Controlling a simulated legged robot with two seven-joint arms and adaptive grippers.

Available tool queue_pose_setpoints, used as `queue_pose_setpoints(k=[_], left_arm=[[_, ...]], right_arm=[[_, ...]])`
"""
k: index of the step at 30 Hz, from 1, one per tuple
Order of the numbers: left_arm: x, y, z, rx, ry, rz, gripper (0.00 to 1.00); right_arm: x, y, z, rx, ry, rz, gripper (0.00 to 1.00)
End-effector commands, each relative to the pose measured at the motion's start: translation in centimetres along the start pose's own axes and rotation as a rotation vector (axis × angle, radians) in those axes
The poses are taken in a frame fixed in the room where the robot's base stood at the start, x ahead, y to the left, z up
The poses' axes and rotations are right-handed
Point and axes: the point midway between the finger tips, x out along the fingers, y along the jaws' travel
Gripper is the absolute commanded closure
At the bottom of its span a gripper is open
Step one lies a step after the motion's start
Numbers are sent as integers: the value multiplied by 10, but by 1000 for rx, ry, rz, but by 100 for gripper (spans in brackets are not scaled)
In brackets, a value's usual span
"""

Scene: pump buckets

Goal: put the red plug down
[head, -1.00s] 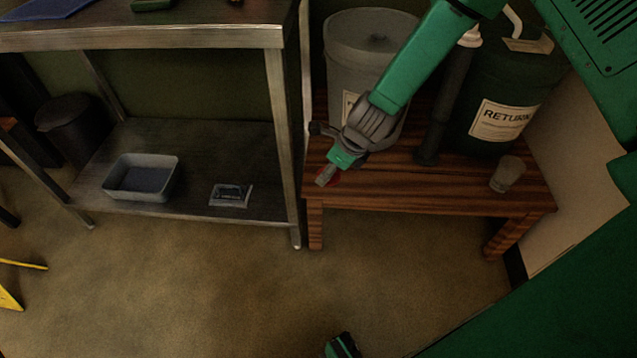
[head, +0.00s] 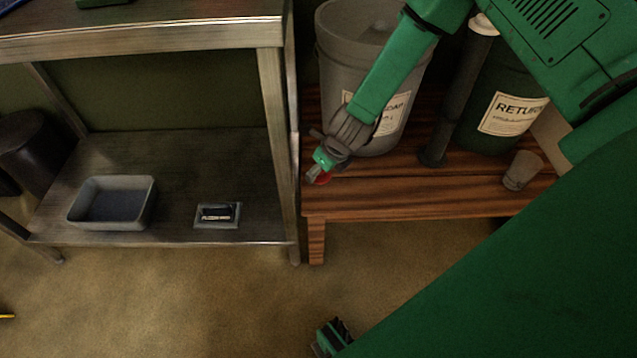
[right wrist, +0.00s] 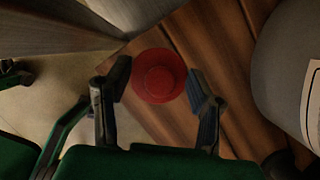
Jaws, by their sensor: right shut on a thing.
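The red plug (head: 323,178) is a small round disc with a raised centre. It also shows in the right wrist view (right wrist: 159,76), between the two dark fingers. My right gripper (head: 317,172) is shut on the plug at the left front corner of the wooden bench (head: 420,197). It also shows in the right wrist view (right wrist: 160,90). Whether the plug touches the bench top cannot be told. In the head view the gripper partly hides the plug.
A grey bucket (head: 340,45) stands behind my right gripper, with a dark RETURN bucket (head: 500,145) and a small cup (head: 522,171) to the right. A metal shelf (head: 165,160) on the left holds a grey tray (head: 112,222) and a label card (head: 217,215). Bare bench lies right of the gripper.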

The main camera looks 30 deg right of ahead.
Motion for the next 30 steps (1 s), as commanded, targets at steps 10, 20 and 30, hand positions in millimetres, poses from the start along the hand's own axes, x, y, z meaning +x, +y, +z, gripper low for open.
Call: queue_pose_setpoints(k=[10,20,30], left_arm=[[21,0,0,0,2,0,60],[21,0,0,0,2,0,60],[22,0,0,0,2,0,60]], right_arm=[[41,1,-17,-1,0,0,70],[42,1,-17,-1,-1,0,73],[43,0,-17,-1,-2,0,31]])
